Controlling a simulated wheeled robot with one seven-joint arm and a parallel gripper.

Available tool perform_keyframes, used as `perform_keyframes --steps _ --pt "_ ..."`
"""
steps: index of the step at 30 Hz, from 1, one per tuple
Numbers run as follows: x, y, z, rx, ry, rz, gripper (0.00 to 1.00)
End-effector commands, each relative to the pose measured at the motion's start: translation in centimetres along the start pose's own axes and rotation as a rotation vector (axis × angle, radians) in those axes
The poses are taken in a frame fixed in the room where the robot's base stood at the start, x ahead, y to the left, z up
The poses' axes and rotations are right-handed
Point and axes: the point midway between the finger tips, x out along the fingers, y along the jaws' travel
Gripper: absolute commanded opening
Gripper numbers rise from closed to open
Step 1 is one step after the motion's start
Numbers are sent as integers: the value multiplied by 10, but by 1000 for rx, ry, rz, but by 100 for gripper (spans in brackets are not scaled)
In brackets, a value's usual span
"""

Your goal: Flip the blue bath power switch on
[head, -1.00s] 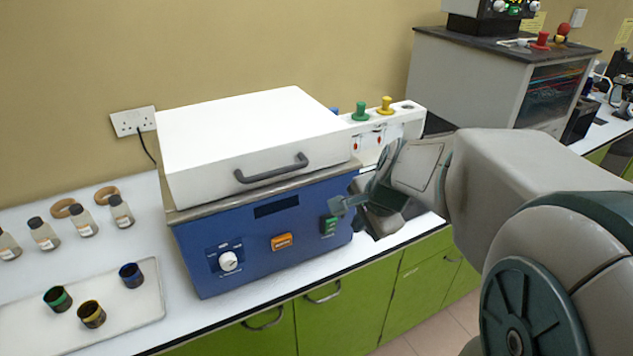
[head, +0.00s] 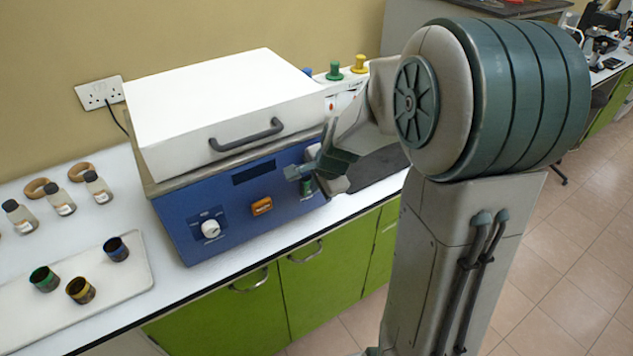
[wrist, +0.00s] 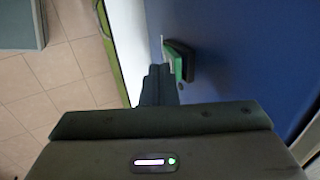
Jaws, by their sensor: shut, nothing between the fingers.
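The blue bath (head: 235,212) has a blue front and a closed white lid. A green switch (head: 307,188) is at the right of its front, partly hidden by my gripper in the head view. It also shows in the wrist view (wrist: 178,67), in a dark frame standing out from the blue panel. In the wrist view the fingertips (wrist: 159,72) are just beside the green part. I cannot tell whether they touch it or which way it is set.
An orange switch (head: 262,206) and a white knob (head: 210,229) are on the same front panel. The lid has a grey handle (head: 247,135). Green and yellow knobs stand behind my arm. A tray (head: 137,270) with small cups and several bottles are on the counter left.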

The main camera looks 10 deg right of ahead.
Motion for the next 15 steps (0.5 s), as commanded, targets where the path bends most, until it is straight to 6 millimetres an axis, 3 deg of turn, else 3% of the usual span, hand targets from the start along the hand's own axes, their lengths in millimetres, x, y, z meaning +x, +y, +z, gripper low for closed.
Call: perform_keyframes --steps 15 --pt "2 -11 0 -2 0 0 0"
